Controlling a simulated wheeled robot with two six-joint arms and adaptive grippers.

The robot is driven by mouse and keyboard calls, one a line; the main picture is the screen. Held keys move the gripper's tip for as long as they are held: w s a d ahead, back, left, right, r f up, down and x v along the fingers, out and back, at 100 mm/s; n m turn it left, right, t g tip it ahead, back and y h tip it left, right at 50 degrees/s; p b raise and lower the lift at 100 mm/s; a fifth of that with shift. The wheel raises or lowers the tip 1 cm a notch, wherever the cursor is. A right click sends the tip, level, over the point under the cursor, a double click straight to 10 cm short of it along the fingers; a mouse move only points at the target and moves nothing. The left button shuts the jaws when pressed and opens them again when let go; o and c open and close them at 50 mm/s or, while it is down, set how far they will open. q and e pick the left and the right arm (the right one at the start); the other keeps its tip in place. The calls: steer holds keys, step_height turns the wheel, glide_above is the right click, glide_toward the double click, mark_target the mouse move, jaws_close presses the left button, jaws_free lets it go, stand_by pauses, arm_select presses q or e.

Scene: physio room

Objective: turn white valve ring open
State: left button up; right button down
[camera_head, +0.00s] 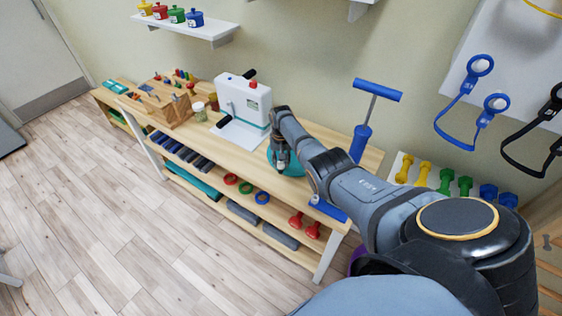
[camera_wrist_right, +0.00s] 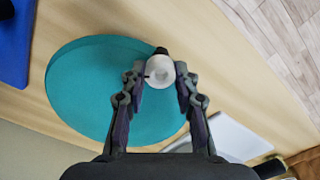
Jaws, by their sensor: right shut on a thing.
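A teal round cushion (camera_wrist_right: 90,92) lies flat on the wooden table. A white valve ring (camera_wrist_right: 160,71) sits at its rim, with a small black part behind it. My right gripper (camera_wrist_right: 161,76) is shut on the white valve ring, one finger on each side. My left gripper is not in view.
A white device with a black handle (camera_head: 243,105) stands left of the cushion. A blue pump (camera_head: 360,143) stands to the right. A jar (camera_head: 200,112) and a wooden peg block (camera_head: 165,105) stand further left. Weights and rings lie on the lower shelf.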

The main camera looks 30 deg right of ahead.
steer(key=shift+s+f, duration=0.15)
steer(key=c, duration=1)
jaws_free()
steer(key=shift+o, duration=0.2)
step_height(320, 180, up, 12)
